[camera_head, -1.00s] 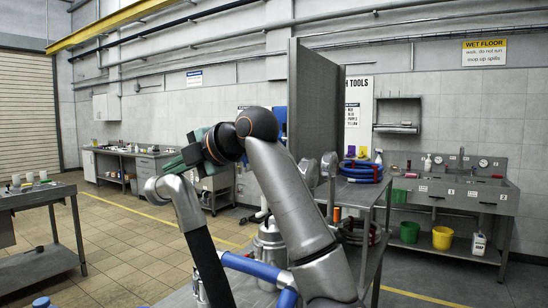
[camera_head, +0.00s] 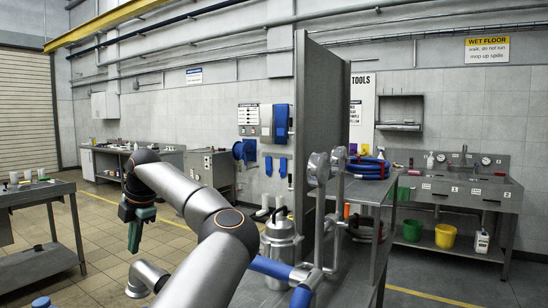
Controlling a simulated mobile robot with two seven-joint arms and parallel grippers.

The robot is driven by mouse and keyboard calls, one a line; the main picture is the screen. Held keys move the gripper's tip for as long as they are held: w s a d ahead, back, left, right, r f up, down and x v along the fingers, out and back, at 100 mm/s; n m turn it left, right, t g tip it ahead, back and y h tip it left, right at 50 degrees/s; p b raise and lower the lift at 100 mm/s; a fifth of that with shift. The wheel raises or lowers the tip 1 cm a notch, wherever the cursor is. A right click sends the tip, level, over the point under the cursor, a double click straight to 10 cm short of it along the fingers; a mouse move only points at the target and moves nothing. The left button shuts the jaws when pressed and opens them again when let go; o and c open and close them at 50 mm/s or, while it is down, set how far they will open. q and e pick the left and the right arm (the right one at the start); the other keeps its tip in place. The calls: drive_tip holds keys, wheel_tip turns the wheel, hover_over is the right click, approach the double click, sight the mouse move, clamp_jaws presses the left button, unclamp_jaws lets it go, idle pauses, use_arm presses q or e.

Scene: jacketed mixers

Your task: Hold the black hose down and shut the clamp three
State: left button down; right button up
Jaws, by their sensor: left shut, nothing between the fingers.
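My left gripper (camera_head: 133,246) is dark green, points down and is shut on nothing. It hangs left of centre, above and left of a bent steel pipe end (camera_head: 148,274), with a visible gap between them. The black hose cannot be made out now. No clamp, three or other, can be made out. My right gripper is not in view.
A blue hose (camera_head: 270,266) joins steel pipework beside a steel vessel (camera_head: 279,238) on the bench. A tall grey panel (camera_head: 321,120) stands behind. A side table (camera_head: 40,192) stands at the left, with open floor (camera_head: 95,240) between.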

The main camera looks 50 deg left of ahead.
use_arm(q)
drive_tip(key=shift+d+b+x, duration=0.15)
drive_tip(key=shift+b+x, duration=0.2)
drive_tip(key=shift+x, duration=0.8)
drive_tip(key=shift+d+b+x, duration=0.15)
drive_tip(key=shift+b+x, duration=0.15)
drive_tip(key=shift+x, duration=0.85)
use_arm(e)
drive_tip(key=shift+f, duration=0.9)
